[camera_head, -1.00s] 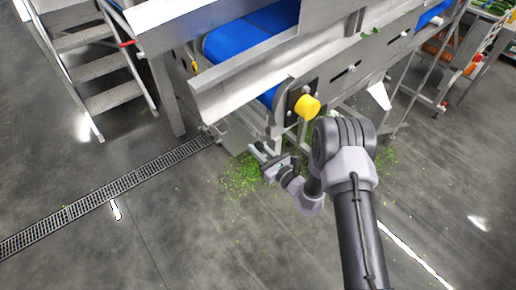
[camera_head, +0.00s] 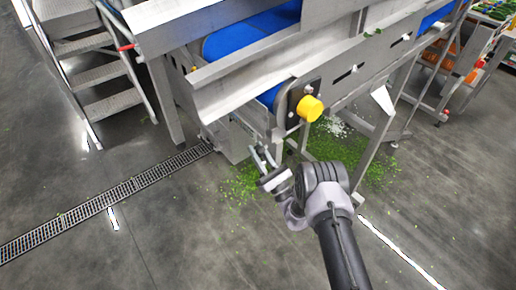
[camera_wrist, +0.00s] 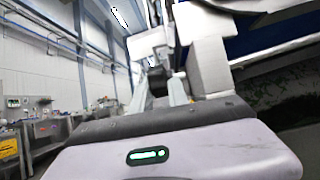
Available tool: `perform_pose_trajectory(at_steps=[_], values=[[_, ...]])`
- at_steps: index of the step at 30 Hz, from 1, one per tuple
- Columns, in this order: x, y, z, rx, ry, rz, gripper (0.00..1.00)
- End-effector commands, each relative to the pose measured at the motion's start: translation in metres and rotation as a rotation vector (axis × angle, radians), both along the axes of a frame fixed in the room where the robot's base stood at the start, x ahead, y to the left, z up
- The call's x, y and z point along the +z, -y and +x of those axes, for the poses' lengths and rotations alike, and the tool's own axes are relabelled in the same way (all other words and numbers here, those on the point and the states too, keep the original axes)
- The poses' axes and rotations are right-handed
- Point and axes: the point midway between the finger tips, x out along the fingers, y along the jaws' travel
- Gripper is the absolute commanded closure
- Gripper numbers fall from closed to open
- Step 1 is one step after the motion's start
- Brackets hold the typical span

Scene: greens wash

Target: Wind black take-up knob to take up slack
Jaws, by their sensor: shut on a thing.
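My gripper (camera_head: 264,156) is at the lower end of the conveyor frame, just below the yellow knob-like cap. In the wrist view, my gripper (camera_wrist: 164,92) is shut on a small dark thing, the black take-up knob (camera_wrist: 157,79), seen between the pale fingers. The fingers hide much of it, and its turn angle cannot be read. In the head view the knob is too small and covered to make out. The blue belt (camera_head: 250,38) runs over the end roller above my gripper.
A yellow cap (camera_head: 310,108) sticks out right of my gripper. Steel steps (camera_head: 105,75) stand at the left. A floor drain (camera_head: 110,200) crosses the lower left. Green scraps (camera_head: 240,185) lie on the floor under the frame. Open floor lies in front.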

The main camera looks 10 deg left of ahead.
Motion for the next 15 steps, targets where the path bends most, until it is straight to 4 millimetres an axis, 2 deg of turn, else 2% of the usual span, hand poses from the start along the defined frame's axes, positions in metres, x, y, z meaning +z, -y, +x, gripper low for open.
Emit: perform_pose_trajectory(at_steps=[1, 15], values=[[0.0065, -0.0003, -0.0007, 0.0, 0.009, 0.014, 1.0], [0.003, -0.0003, 0.0007, -0.001, 0.08, 0.095, 1.0]])
